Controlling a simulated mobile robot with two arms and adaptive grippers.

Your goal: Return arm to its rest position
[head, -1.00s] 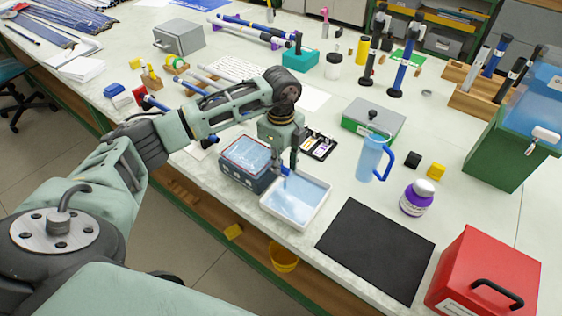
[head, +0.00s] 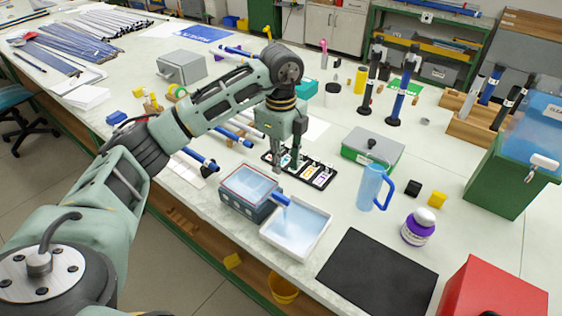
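A black card rack (head: 312,178) stands just behind the gripper. A green-and-grey box (head: 372,148), blue jug (head: 373,190), purple-labelled jar (head: 418,228), black mat (head: 378,270) and red box (head: 492,292) are to the right. Rods (head: 202,160) lie under my arm.

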